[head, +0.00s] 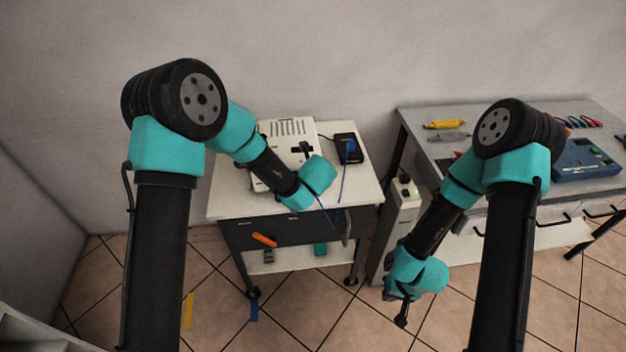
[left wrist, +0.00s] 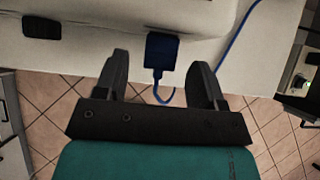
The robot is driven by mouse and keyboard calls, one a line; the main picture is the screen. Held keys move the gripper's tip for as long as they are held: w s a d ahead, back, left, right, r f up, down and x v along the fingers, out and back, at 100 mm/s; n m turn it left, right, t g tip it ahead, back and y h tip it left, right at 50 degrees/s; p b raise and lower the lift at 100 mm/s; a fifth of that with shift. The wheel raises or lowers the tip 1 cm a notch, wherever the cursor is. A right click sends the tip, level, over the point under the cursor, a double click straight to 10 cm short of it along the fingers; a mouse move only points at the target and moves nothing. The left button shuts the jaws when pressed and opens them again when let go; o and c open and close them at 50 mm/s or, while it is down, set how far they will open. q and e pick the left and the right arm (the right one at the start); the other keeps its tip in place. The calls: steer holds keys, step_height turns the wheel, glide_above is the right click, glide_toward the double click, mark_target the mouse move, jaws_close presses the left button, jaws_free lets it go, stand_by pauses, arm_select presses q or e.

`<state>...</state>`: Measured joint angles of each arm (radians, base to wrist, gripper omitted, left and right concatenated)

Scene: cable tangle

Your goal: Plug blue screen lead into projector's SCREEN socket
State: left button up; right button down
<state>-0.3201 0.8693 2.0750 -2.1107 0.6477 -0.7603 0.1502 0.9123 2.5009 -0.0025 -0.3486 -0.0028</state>
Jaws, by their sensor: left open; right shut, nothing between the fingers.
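The white projector (head: 288,130) sits on the trolley top, partly hidden by my left arm. In the left wrist view, the blue plug (left wrist: 162,50) of the screen lead is against the projector's white edge (left wrist: 100,30). I cannot tell whether it is seated in a socket, and no SCREEN label is readable. Its blue cable (left wrist: 165,97) loops back and runs up to the right. My left gripper (left wrist: 160,80) is open, its fingers on either side of the plug and cable with gaps to both. My right gripper (head: 402,312) is shut and empty, low beside the bench.
A black box (head: 348,148) with a blue part on it stands on the trolley top (head: 232,203) right of the projector. A bench (head: 415,122) with a blue device (head: 588,162) and tools stands at right. Open tiled floor lies in front.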

arm_select(q)
steer(key=v, duration=1.7)
steer(key=shift+r, duration=0.1)
steer(key=s+a+f+m+g+h, duration=0.1)
steer(key=s+a+f+m+g, duration=0.1)
steer(key=s+a+f+m, duration=0.4)
steer(key=s+a+f+m+g+h, duration=0.2)
steer(key=s+a+f+m, duration=0.4)
steer(key=f+m, duration=0.9)
steer(key=s+a+f+m+g+h, duration=0.1)
steer(key=s+a+f+m+g, duration=0.1)
steer(key=s+a+f+m, duration=0.4)
steer(key=a+f+m, duration=0.4)
steer(key=a+m, duration=0.1)
steer(key=m, duration=0.3)
steer(key=shift+s+a+f+m+g+h, duration=0.2)
steer(key=shift+s+a+m+g+h, duration=0.1)
steer(key=shift+a+h, duration=0.1)
steer(key=shift+d, duration=0.1)
steer(key=shift+c, duration=0.4)
